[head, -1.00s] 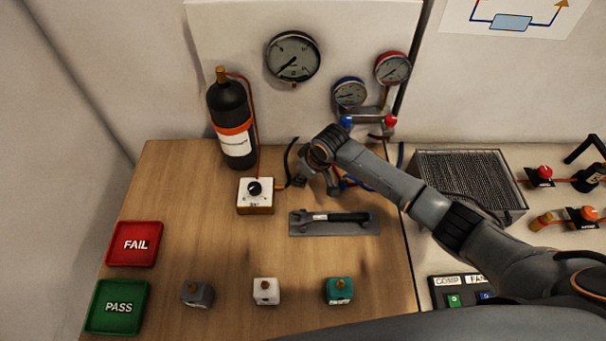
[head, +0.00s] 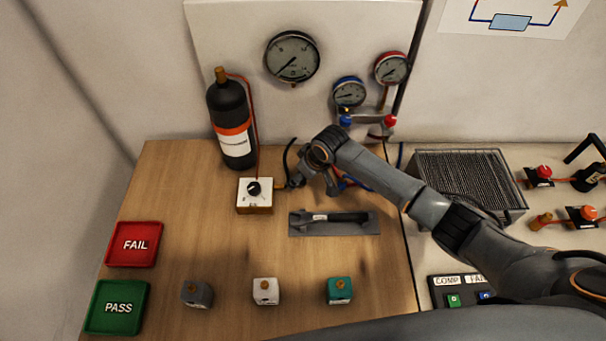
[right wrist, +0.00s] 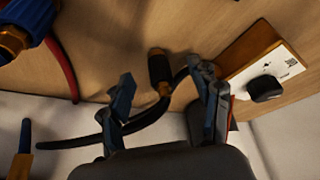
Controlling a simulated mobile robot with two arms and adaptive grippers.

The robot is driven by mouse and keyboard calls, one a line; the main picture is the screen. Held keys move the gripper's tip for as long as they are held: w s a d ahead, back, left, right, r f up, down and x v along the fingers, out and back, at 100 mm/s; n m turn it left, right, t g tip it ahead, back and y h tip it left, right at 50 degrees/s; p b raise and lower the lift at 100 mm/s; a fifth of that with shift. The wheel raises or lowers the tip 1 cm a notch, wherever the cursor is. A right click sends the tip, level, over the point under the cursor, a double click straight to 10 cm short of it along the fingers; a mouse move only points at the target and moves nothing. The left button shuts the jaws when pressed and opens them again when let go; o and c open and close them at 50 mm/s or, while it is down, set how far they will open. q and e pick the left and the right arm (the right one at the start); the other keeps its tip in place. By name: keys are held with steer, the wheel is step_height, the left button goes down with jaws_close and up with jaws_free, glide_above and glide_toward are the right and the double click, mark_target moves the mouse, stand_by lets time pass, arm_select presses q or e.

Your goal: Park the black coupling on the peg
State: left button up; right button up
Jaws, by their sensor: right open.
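The black coupling (right wrist: 158,70), a short dark cylinder with a brass end, shows in the right wrist view, in the gap between my right gripper's fingertips as seen from the wrist. A black hose (right wrist: 85,141) curves close by, partly behind the fingers. My right gripper (right wrist: 165,88) is open; I cannot tell whether either finger touches the coupling or hose. In the head view the right gripper (head: 303,181) is just right of the white-topped knob box (head: 255,207). I cannot make out the peg with certainty. My left gripper is not in view.
A black cylinder (head: 228,110) stands behind the box. The gauge manifold (head: 368,118) is at the back. A grey tray (head: 310,230) with a dark tool lies in front of the gripper. Small grey, white (head: 265,291) and teal blocks stand nearer; the wood between is clear.

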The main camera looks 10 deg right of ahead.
steer(key=v, duration=1.2)
steer(key=shift+s+f, duration=0.1)
